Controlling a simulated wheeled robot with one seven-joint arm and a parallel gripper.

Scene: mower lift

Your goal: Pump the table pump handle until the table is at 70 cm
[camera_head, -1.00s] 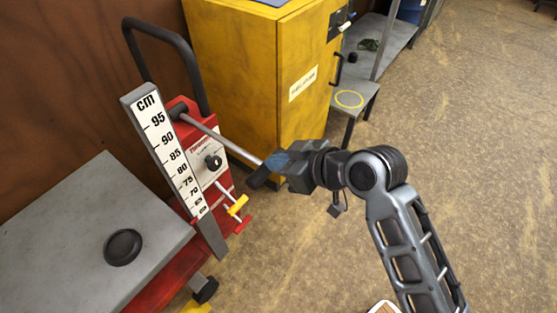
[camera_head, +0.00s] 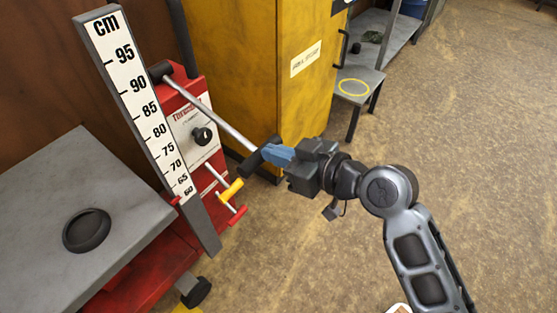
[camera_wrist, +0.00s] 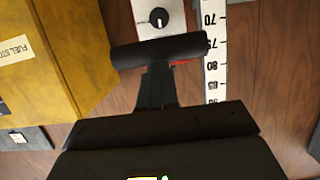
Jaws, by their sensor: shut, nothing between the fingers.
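The pump handle (camera_head: 215,115) is a grey rod rising from the red pump unit (camera_head: 185,98), with a black crossbar grip (camera_head: 258,158) at its lower right end. My gripper (camera_head: 280,154), with blue fingertips, is shut right at this grip. In the wrist view the gripper's fingers (camera_wrist: 156,85) meet the black grip (camera_wrist: 160,50) near its middle, with nothing visible between them. The grey table (camera_head: 60,190) is at the left. The cm scale (camera_head: 142,95) stands beside it, marked 60 to 95. A small red marker (camera_head: 175,200) shows at its lower end, near 60 to 65.
A yellow cabinet (camera_head: 255,60) stands behind the pump. Yellow and red small levers (camera_head: 231,191) stick out below the handle. A black round pad (camera_head: 87,230) lies on the table. The floor to the right is open, with a grey bench (camera_head: 362,80) behind.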

